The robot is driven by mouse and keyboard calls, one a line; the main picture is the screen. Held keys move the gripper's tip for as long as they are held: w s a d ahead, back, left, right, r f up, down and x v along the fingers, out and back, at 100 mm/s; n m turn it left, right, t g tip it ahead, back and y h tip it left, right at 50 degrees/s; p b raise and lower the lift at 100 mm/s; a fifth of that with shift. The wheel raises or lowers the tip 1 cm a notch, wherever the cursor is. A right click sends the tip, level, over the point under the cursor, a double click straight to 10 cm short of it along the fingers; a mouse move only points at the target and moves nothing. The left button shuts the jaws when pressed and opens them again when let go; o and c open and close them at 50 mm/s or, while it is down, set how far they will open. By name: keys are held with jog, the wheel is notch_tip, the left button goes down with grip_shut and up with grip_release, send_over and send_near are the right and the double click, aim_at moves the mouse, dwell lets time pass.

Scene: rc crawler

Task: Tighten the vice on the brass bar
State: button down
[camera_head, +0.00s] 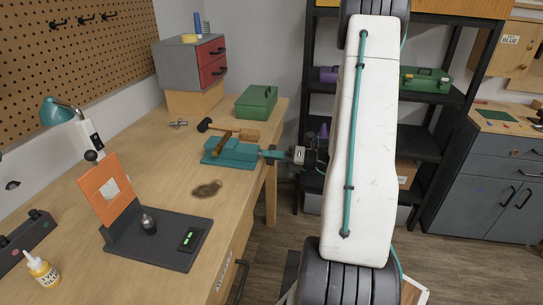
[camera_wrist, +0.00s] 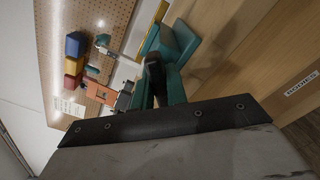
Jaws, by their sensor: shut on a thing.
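The teal vice (camera_head: 232,156) sits near the right edge of the wooden bench. The brass bar (camera_head: 221,144) lies across the top of the vice at its jaws; I cannot tell how tightly it is held. The vice's screw and handle end (camera_head: 273,154) points right, past the bench edge. My gripper (camera_head: 298,155) is at that end and shut on the handle. In the wrist view the teal vice (camera_wrist: 180,42) is close ahead, with a dark part (camera_wrist: 154,75) in front of it. The exact grip is partly hidden.
A mallet (camera_head: 238,132) lies behind the vice, and a green box (camera_head: 256,103) stands farther back. A dark stand with an orange panel (camera_head: 107,186) and a glue bottle (camera_head: 42,270) are at the front left. A dark shelf rack (camera_head: 316,116) stands beyond the bench.

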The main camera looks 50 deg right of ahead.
jog(key=shift+m, duration=1.1)
jog(key=c, duration=1.7)
grip_release()
jog(key=v, duration=0.8)
